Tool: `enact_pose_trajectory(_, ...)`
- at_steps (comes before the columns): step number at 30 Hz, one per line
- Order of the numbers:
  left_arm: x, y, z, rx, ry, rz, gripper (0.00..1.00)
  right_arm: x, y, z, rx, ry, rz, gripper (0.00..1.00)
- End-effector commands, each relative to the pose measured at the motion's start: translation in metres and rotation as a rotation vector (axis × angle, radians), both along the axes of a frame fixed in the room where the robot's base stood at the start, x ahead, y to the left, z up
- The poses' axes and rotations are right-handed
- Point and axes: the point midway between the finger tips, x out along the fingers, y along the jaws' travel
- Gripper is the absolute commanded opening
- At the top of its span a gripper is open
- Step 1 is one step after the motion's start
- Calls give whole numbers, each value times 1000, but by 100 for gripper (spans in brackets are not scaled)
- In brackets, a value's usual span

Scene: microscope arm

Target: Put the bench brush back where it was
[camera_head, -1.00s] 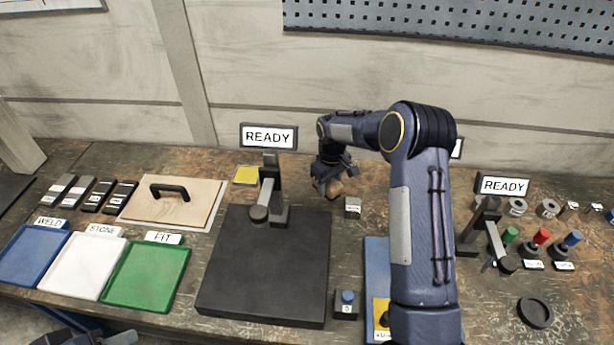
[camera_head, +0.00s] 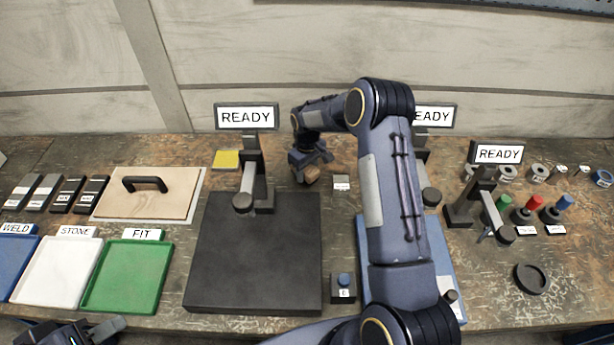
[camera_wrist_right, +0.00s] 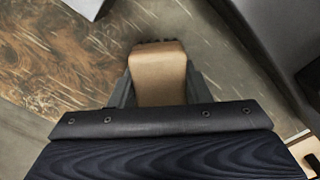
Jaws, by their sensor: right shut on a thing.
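The bench brush shows as a tan wooden block (camera_wrist_right: 158,75) with a dark edge at its far end in the right wrist view. It sits between the fingers of my right gripper (camera_wrist_right: 158,92), which is shut on it. I cannot tell whether the brush touches the bench. My left gripper (camera_head: 100,330) is partly in view at the bottom left, with its jaw opening unclear.
A small labelled block (camera_head: 341,182) stands just right of the brush. The black plate (camera_head: 253,255) with its stand and READY sign (camera_head: 247,117) is in front and left. A blue mat (camera_head: 436,250) lies partly behind my right arm. A yellow pad (camera_head: 226,160) lies left.

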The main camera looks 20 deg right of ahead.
Motion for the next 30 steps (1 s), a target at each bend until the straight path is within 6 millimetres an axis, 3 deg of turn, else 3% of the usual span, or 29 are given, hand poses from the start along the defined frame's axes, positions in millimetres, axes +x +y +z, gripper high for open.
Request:
enact_pose_trajectory(2, 0, 0, -7, 0, 0, 0, 36, 0, 0, -15, 1, 1, 0, 22)
enact_pose_trajectory(14, 0, 0, -11, 0, 0, 0, 36, 0, 0, -19, -1, -1, 0, 22)
enact_pose_trajectory(15, 0, 0, -10, 0, 0, 0, 36, 0, 0, -18, -1, 0, 0, 46)
enact_pose_trajectory(19, 0, 0, -9, 0, 0, 0, 36, 0, 0, -17, 0, 0, 0, 63)
enact_pose_trajectory(30, 0, 0, -3, 0, 0, 0, 36, 0, 0, -12, -1, 0, 0, 65)
